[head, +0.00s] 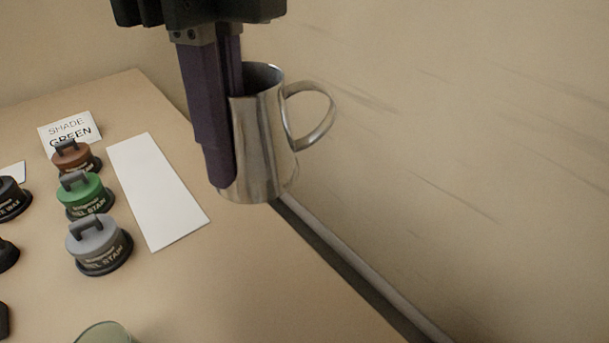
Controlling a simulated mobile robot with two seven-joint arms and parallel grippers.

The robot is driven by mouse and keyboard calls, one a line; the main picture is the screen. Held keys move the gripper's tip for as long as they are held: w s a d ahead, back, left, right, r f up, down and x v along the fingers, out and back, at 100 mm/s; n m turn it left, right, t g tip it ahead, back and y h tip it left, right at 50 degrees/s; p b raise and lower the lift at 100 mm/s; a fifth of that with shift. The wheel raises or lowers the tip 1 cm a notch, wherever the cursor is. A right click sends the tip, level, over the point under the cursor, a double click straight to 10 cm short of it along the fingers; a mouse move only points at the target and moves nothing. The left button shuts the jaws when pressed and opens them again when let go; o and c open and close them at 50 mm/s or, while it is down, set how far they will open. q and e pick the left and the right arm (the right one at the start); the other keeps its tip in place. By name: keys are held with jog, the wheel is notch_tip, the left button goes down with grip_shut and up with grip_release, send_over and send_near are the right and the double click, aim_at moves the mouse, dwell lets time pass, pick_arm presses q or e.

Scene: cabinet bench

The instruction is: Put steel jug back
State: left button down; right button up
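The steel jug (262,140) is in the upper middle of the head view, close to upright, with its handle (325,118) to the right. My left gripper (222,125) comes down from above with purple fingers. One finger runs down the outside of the jug's left wall, and the other goes down behind it at the rim, partly hidden. The gripper looks shut on the jug's wall. The jug's base overlaps the bench's far right edge in the picture; I cannot tell how high it is above the bench. My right gripper is not in view.
A blank white panel (158,190) lies left of the jug. Brown (75,157), green (85,195) and grey (98,244) stain tins stand beside it, near a "SHADE GREEN" card (70,132). Dark tins are at the left edge. A greenish round thing (105,334) shows at the bottom. The bench's right part is clear.

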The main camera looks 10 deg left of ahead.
pick_arm(q)
jog(key=shift+f+n, duration=0.3)
jog(key=shift+n, duration=0.1)
pick_arm(e)
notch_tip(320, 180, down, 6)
jog(key=b, duration=0.5)
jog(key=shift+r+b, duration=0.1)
jog(key=shift+b, duration=0.2)
pick_arm(q)
jog(key=shift+d+f+b, duration=0.1)
jog(key=shift+f+b, duration=0.55)
jog(key=shift+f, duration=9.25)
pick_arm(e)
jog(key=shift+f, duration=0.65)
pick_arm(q)
jog(key=shift+f, duration=0.2)
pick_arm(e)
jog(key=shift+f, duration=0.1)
pick_arm(q)
jog(key=c, duration=1)
grip_release()
jog(key=shift+c, duration=0.2)
jog(key=shift+r, duration=0.15)
